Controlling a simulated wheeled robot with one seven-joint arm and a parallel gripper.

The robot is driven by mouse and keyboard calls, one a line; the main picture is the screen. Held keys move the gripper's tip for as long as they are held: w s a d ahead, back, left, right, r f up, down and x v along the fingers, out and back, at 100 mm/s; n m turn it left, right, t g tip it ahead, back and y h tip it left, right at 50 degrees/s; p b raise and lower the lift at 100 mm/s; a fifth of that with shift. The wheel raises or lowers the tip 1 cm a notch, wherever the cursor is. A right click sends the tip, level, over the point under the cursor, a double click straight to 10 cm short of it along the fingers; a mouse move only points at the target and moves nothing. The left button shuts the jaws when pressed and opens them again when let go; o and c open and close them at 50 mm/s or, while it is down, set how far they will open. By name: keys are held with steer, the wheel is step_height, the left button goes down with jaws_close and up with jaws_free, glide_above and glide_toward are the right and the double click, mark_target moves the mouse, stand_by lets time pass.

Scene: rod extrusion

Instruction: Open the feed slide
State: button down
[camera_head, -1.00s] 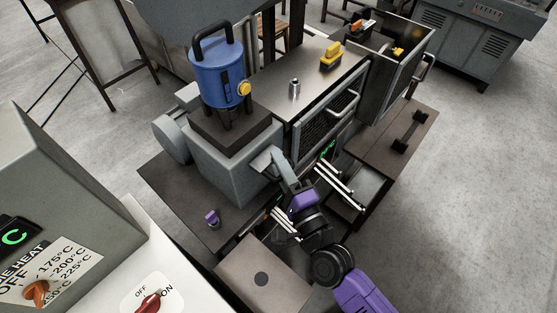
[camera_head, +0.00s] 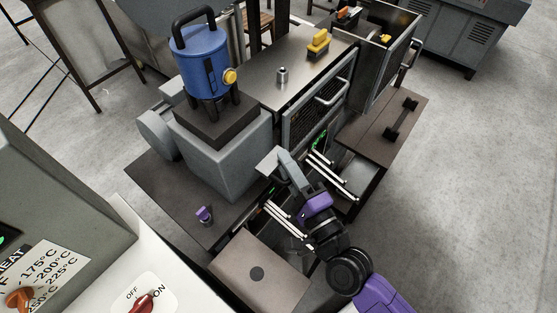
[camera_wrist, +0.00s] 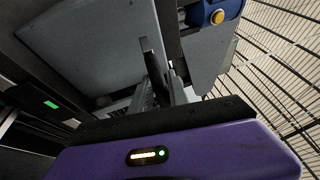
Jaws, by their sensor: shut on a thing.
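The blue hopper (camera_head: 203,62) with a yellow knob stands on a dark plate on top of a grey feed block (camera_head: 222,150). A light grey flat plate, which looks like the feed slide (camera_head: 267,162), sticks out from the block's right side. My gripper (camera_head: 282,160) is shut on the slide's outer end. In the wrist view my gripper's fingers (camera_wrist: 160,72) are close together in front of grey machine surfaces. The hopper's yellow knob (camera_wrist: 217,17) shows at the top there. The fingers hide the exact contact.
Thin white rods (camera_head: 288,218) lie below my gripper, with more rods (camera_head: 330,177) to its right. A brown box-like surface (camera_head: 258,272) is in front. The metal-topped unit (camera_head: 300,70) stands behind.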

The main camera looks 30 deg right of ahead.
steer(key=shift+r, duration=0.55)
steer(key=c, duration=1.5)
jaws_free()
steer(key=shift+o, duration=0.2)
steer(key=shift+f, duration=0.25)
steer(key=shift+s+f, duration=0.1)
steer(key=s+f+b, duration=0.1)
steer(key=s+b, duration=0.1)
steer(key=s, duration=0.5)
steer(key=shift+s+a+b, duration=0.25)
steer(key=shift+a+b, duration=0.05)
steer(key=shift+b, duration=0.1)
